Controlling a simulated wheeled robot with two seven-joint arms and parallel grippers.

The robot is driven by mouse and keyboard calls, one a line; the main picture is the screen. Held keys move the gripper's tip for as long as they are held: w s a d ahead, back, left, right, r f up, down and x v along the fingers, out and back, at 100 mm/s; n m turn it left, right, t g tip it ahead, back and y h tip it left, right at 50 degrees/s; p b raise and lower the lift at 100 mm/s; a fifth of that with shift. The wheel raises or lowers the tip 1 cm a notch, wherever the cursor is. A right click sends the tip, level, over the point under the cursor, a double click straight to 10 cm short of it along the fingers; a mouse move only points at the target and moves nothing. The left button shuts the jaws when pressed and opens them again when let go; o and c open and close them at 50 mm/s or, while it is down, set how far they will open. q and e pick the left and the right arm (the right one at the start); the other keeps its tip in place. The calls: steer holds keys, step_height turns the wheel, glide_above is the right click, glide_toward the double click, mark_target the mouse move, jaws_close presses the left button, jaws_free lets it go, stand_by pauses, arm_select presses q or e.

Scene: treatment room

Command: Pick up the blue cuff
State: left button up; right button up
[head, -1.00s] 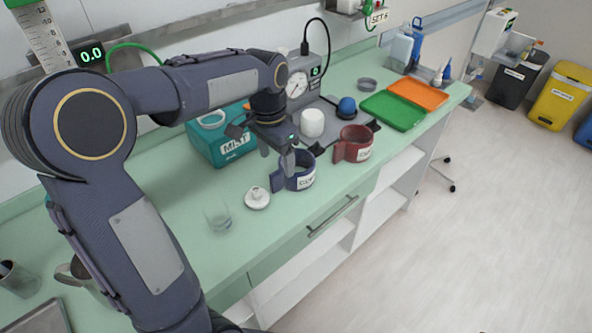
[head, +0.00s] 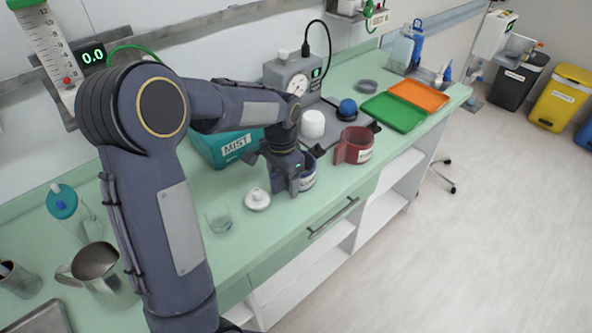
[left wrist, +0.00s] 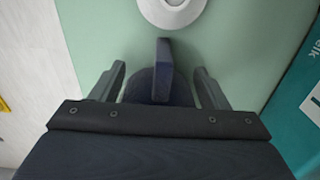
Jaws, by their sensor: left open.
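The blue cuff (head: 308,181) stands on the green counter, mostly hidden behind my left gripper (head: 287,186) in the head view. In the left wrist view the cuff (left wrist: 150,86) shows dark blue, its upright tab between the two fingers of my left gripper (left wrist: 159,70). The fingers are open, one on each side, with a gap visible on both sides of the tab. My right gripper is in neither view.
A red cuff (head: 355,146) stands to the right of the blue one. A white round piece (head: 257,199) and a clear cup (head: 219,218) sit to the left. A teal MIST box (head: 222,148) and a grey gauge unit (head: 287,72) stand behind.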

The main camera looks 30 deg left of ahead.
arm_select(q)
jaws_close()
stand_by(0.3)
steer(key=shift+r, duration=0.1)
